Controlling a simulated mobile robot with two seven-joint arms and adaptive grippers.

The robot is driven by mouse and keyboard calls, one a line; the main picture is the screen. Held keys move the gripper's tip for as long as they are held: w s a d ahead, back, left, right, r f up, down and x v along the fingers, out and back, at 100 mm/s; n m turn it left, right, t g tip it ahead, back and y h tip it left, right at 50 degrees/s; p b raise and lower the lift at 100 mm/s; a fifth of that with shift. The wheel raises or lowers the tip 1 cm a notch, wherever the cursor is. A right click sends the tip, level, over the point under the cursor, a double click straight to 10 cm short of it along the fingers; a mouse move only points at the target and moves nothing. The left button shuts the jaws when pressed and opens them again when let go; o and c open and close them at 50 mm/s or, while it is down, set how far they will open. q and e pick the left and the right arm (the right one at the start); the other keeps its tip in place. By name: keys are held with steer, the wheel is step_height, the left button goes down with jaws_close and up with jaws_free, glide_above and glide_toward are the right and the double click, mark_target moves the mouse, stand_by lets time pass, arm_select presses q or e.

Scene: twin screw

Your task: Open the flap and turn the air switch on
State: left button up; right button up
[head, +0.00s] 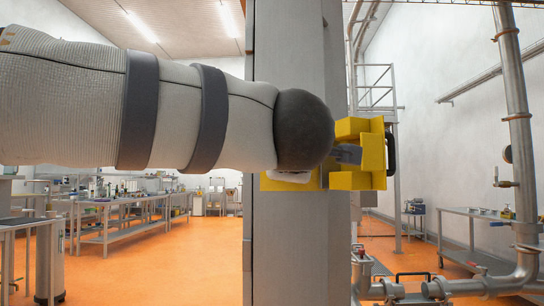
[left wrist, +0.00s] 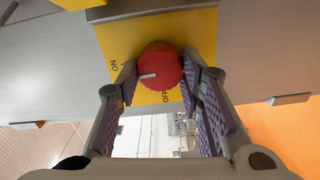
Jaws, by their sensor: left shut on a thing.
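The air switch is a round red knob (left wrist: 160,70) on a yellow panel (left wrist: 120,38) marked ON and OFF. Its white mark points left in the left wrist view, between the two labels. My left gripper (left wrist: 160,82) is shut on the knob, one finger on each side. In the head view my left arm comes in from the left and its dark wrist hides the knob. The yellow flap (head: 375,150) with a dark handle (head: 391,153) stands open at the right of the post. My right gripper is not in view.
The panel is on a wide grey post (head: 300,245). Metal pipes (head: 515,110) and a ladder frame (head: 390,90) stand at the right. Workbenches (head: 110,225) stand at the back left. Orange floor is clear left of the post.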

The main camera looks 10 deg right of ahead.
arm_select(q)
steer(key=shift+m, duration=0.4)
stand_by(0.3)
steer(key=o, duration=1.2)
steer(key=shift+c, duration=0.2)
steer(key=v, duration=0.7)
steer(key=shift+s, duration=0.25)
steer(key=shift+a+r, duration=0.1)
